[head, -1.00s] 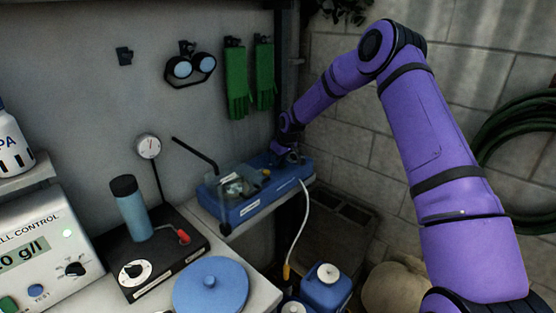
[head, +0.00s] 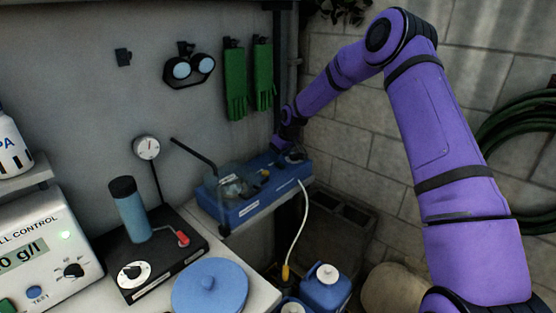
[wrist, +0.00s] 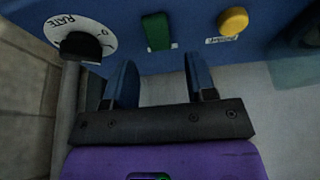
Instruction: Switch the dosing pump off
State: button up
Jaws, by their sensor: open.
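The dosing pump (head: 250,206) is a blue box on the shelf at the back, with a clear-covered part on its top. In the wrist view its blue panel (wrist: 190,58) carries a green switch (wrist: 157,32), a white RATE dial (wrist: 80,34) at left and a yellow button (wrist: 233,21) at right. My gripper (wrist: 160,76) is open and empty. Its two blue fingers lie either side of the green switch's line and appear apart from it. In the head view my gripper (head: 288,140) is over the pump's right end, small and dark.
A black stirrer (head: 160,264) with a blue bottle (head: 130,208) stands at left, near a blue lid (head: 210,287). A white hose (head: 298,230) runs from the pump down to blue canisters (head: 325,289). A bent black rod (head: 194,155) rises close to the pump.

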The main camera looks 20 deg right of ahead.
jog(key=v, duration=0.7)
jog(key=shift+r, duration=0.3)
jog(key=shift+s, duration=0.1)
jog(key=s+a+r+m+h, duration=0.1)
jog(key=s+r+m+h, duration=0.15)
jog(key=s+r, duration=2)
jog(key=s+d+m+t, duration=0.1)
jog(key=s+m, duration=0.2)
jog(key=s, duration=2.6)
jog(key=shift+d+r+t, duration=0.2)
jog(key=shift+t, duration=0.1)
jog(key=shift+m+y, duration=0.25)
